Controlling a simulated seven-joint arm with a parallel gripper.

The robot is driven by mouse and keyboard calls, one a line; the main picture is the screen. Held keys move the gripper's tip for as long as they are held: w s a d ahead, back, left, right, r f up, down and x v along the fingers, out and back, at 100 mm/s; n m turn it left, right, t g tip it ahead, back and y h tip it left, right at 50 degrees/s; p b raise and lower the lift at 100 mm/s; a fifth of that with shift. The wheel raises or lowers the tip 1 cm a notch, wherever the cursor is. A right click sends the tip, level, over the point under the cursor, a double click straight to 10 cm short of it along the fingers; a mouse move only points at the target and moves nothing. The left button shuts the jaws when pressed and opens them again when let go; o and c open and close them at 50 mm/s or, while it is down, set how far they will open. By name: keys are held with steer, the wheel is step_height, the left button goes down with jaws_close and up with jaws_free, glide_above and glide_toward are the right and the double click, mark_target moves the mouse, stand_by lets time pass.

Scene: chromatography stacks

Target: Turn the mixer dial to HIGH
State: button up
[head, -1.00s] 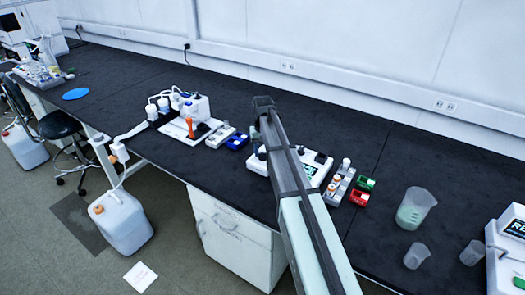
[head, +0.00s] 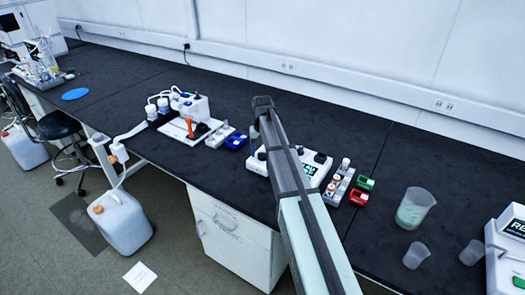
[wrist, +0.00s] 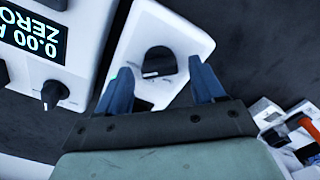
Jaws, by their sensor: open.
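A white box with a black dial (wrist: 158,62), which looks like the mixer, lies below my gripper in the wrist view. The dial has a pale mark at its lower left edge; no HIGH label is readable. My gripper (wrist: 160,68) is open, its two blue fingers apart on either side of the dial in the picture. I cannot tell whether they touch it. Nothing is between the fingers except the view of the dial. In the head view my gripper (head: 263,103) points toward the back of the bench, and my arm hides much of the equipment beneath it.
A white instrument with a "0.00 A ZERO" display (wrist: 32,33) and a black knob (wrist: 55,95) stands close on the left in the wrist view.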

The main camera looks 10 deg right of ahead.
steer(key=shift+r, duration=0.15)
step_height(320, 180, up, 14)
steer(key=shift+f, duration=0.2)
stand_by(0.5)
steer(key=shift+a, duration=0.1)
